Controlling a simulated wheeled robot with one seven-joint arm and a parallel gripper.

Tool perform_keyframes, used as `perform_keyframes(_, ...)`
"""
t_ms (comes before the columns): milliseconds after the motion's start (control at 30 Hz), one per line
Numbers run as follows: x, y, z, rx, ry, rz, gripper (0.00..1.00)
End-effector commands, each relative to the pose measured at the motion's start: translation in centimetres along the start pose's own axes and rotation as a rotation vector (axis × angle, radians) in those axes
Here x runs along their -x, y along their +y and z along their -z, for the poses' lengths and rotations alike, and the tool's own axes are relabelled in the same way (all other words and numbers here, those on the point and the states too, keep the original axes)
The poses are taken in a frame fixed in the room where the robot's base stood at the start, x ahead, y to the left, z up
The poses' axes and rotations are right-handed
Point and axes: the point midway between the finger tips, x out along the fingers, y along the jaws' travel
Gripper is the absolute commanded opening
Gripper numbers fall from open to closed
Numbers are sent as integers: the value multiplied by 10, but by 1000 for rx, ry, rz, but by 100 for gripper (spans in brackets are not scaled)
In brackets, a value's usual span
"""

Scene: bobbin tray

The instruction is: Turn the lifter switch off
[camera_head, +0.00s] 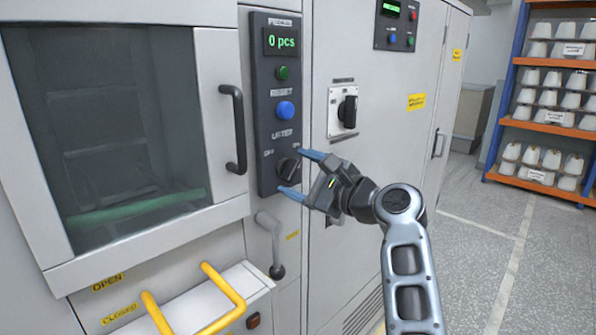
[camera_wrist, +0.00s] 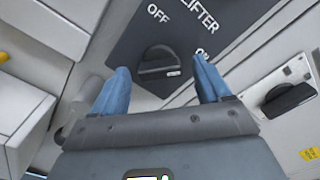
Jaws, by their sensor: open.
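The lifter switch (camera_head: 288,168) is a black rotary knob low on a dark control panel (camera_head: 265,60), with OFF marked at upper left and ON at upper right. In the wrist view the switch (camera_wrist: 158,62) shows its raised grip bar, with a small white mark near the bar's right end, on the ON side. My gripper (camera_head: 292,171) is open, its two blue fingers pointing at the panel. In the wrist view my gripper (camera_wrist: 160,64) has one finger on each side of the knob. I cannot tell whether either finger touches it.
Above the switch are a blue button (camera_head: 285,110), a green button (camera_head: 282,73) and a display reading 0 pcs (camera_head: 281,41). A door handle (camera_head: 234,128) stands out at left, and a grey lever (camera_head: 270,243) hangs below. Another black rotary switch (camera_head: 347,111) is at right.

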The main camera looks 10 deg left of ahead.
Motion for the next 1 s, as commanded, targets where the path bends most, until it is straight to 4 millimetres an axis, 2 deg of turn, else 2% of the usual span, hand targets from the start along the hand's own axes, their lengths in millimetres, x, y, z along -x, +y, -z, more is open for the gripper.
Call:
perform_keyframes(100,-6,0,0,0,0,-1,77)
perform_keyframes(367,-8,1,0,0,0,0,77)
perform_keyframes(900,-7,1,0,0,0,-1,26)
perform_keyframes(1000,-7,1,0,0,0,-1,21)
